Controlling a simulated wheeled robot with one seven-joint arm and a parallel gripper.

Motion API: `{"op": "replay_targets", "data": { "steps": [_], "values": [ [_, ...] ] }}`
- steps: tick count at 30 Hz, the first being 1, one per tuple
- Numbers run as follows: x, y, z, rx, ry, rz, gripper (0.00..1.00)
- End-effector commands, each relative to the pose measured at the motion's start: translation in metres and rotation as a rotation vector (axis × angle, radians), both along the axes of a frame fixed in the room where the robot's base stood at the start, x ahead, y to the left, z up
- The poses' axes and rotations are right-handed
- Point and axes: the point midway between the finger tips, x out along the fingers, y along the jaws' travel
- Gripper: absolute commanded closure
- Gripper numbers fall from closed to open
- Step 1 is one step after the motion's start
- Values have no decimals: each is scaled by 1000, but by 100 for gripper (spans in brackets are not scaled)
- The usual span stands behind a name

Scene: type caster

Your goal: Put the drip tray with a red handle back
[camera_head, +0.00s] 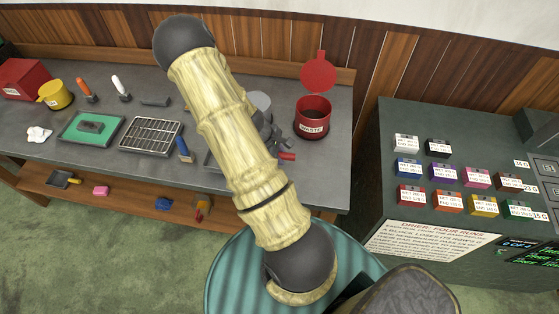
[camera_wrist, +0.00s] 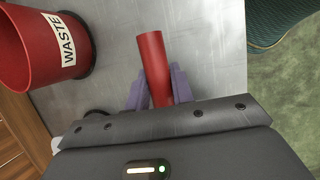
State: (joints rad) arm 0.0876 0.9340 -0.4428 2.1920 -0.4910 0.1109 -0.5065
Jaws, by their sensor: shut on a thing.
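The red handle (camera_wrist: 153,62) stands between the grey-purple fingers of my gripper (camera_wrist: 160,90) in the wrist view, and the fingers are shut on it. In the head view the red handle (camera_head: 287,156) shows as a small red end just right of my arm, near the bench's right part. My gripper (camera_head: 272,135) is partly hidden behind my arm there. The tray body that belongs to the handle is hidden; a grey edge left of my arm may be part of it, but I cannot tell.
A red waste bin (camera_head: 313,122) with raised lid stands right of my gripper; it is close in the wrist view (camera_wrist: 40,45). The grey bench (camera_head: 335,165) holds a wire rack (camera_head: 151,135), a green tray (camera_head: 70,138) and a blue-handled tool (camera_head: 184,150). A striped teal round top (camera_head: 225,270) is in front.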

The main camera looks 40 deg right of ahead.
Motion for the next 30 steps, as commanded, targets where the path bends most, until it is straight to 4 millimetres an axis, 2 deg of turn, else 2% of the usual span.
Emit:
{"op": "replay_targets", "data": {
  "steps": [9,17,18,20,30],
  "values": [
    [-1,0,-33,0,3,1,100],
    [0,0,-35,0,0,0,100],
    [0,0,-36,0,1,1,69],
    [0,0,-36,0,1,1,57],
    [0,0,-34,0,0,1,55]
  ]
}}
